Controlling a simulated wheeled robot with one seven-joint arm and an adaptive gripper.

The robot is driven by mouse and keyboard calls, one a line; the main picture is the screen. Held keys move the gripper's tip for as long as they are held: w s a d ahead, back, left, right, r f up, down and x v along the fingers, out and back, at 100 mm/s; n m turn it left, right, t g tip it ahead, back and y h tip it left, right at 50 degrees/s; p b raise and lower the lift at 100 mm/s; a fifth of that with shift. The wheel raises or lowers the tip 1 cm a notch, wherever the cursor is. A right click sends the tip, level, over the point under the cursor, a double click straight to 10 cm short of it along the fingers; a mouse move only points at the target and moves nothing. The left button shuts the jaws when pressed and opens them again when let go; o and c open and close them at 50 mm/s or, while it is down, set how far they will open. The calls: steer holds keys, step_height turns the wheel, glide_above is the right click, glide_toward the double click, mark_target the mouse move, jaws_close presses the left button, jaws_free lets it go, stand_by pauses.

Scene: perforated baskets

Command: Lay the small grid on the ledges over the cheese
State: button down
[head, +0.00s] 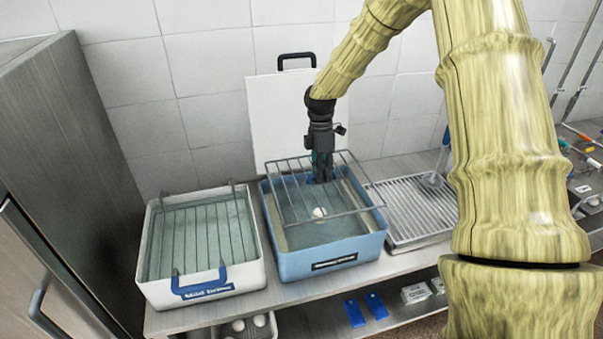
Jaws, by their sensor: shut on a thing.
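The small grid (290,190), a metal frame with parallel bars, is in my gripper (322,180). My gripper points down and is shut on it near its far side. The grid hangs over the blue basin (330,252), and its right corner reaches close to or past the basin's right rim. The cheese (319,212), a small white round piece, shows between the bars, inside the basin. The ledges cannot be made out clearly. Whether the grid touches the basin anywhere cannot be told.
A white basin (160,286) labelled "Mild Brine", with another grid (205,240) in it, stands close on the left. A ribbed metal drainer (415,210) lies close on the right. A white board (265,120) with a black handle stands behind.

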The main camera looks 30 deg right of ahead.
steer(key=shift+w+a+f+b, duration=0.1)
steer(key=shift+w+f+b, duration=0.05)
steer(key=shift+f+b, duration=0.8)
step_height(320, 180, down, 4)
steer(key=b, duration=0.3)
steer(key=shift+f, duration=1.75)
steer(key=shift+f+b, duration=0.3)
steer(key=shift+f, duration=0.3)
steer(key=c, duration=1.4)
jaws_free()
steer(key=shift+o, duration=0.2)
steer(key=o, duration=0.5)
steer(key=shift+c, duration=0.2)
steer(key=shift+r, duration=0.15)
